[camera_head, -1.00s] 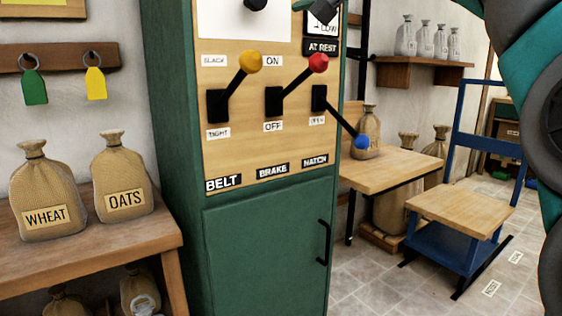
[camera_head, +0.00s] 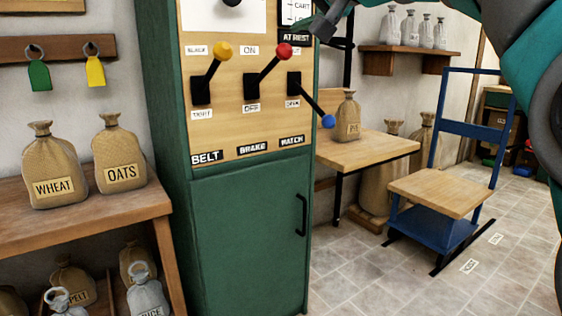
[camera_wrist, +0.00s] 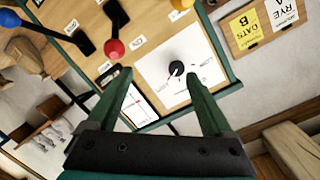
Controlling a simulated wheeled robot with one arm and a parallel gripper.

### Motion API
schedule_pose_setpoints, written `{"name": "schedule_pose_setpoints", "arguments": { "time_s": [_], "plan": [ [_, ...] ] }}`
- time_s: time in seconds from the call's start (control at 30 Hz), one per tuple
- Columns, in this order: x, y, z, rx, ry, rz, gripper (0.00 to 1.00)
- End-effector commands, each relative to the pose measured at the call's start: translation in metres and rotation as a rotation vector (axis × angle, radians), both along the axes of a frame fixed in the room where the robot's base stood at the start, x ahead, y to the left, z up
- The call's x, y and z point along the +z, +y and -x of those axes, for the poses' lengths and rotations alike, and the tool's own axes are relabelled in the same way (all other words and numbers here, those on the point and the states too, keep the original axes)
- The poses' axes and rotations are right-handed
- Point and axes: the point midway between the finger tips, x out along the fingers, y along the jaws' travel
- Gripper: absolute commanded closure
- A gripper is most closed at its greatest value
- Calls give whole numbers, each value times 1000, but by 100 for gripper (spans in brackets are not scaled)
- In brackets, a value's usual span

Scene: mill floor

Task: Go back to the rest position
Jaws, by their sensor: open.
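My gripper (camera_wrist: 157,75) is open and empty in the wrist view, its two green fingers in front of the control panel. Only a dark part of it (camera_head: 328,24) shows in the head view, by the panel's upper right edge. The green cabinet (camera_head: 245,240) carries the wooden panel. The yellow belt lever (camera_head: 222,50) and red brake lever (camera_head: 284,51) point up and right. The brake lever leans toward ON. The blue hatch lever (camera_head: 328,121) points down and right. A black knob (camera_wrist: 177,68) sits on a white dial plate. A sign reads AT REST (camera_head: 297,38).
A wooden shelf (camera_head: 80,235) with WHEAT (camera_head: 55,175) and OATS (camera_head: 120,160) sacks stands left. A wooden table (camera_head: 365,148) and a blue cart (camera_head: 440,230) stand right. The tiled floor (camera_head: 400,290) in front of the cart is clear.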

Motion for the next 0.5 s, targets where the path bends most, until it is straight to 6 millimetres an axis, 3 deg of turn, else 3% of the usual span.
{"name": "schedule_pose_setpoints", "arguments": {
  "time_s": [0.27, 0.37, 0.5],
  "plan": [
    [-78, 0, 4, -6, 142, 118, 15],
    [-123, -1, 10, -6, 226, 182, 15],
    [-208, -11, 33, -1, 382, 304, 15]
  ]
}}
